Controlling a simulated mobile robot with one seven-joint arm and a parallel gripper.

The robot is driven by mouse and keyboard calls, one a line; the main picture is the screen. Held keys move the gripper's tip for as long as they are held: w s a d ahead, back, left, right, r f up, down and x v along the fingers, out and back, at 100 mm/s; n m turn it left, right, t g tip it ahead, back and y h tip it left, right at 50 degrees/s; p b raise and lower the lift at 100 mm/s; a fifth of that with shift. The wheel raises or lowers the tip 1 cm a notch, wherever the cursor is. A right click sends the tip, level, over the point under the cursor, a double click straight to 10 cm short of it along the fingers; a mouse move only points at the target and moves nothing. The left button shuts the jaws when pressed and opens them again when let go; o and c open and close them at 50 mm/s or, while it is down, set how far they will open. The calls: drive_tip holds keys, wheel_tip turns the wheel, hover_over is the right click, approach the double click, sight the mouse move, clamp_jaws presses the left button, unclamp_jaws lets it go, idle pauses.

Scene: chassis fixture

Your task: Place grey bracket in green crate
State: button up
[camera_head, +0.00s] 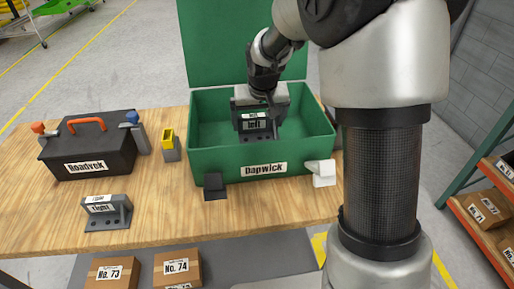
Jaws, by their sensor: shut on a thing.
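The green crate (218,164) stands on the wooden table with its lid (225,45) raised at the back and a "Dapwick" label in front. My gripper (268,101) reaches down into the crate's opening from above, shut on a dark grey bracket (256,136) labelled "left". The bracket is within the crate's outline, behind the front wall; I cannot tell whether it touches the floor. My fingertips are partly hidden by the hand. A second grey bracket (119,216), labelled "right", lies on the table at the front left.
A black toolbox (91,155) labelled "Roadvok", with an orange handle, stands left of the crate. A yellow-topped grey piece (170,147) stands between them. The table's front middle is clear.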

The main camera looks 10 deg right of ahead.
drive_tip(key=shift+f+b, duration=0.35)
drive_tip(key=shift+f, duration=3.55)
drive_tip(key=shift+f, duration=0.1)
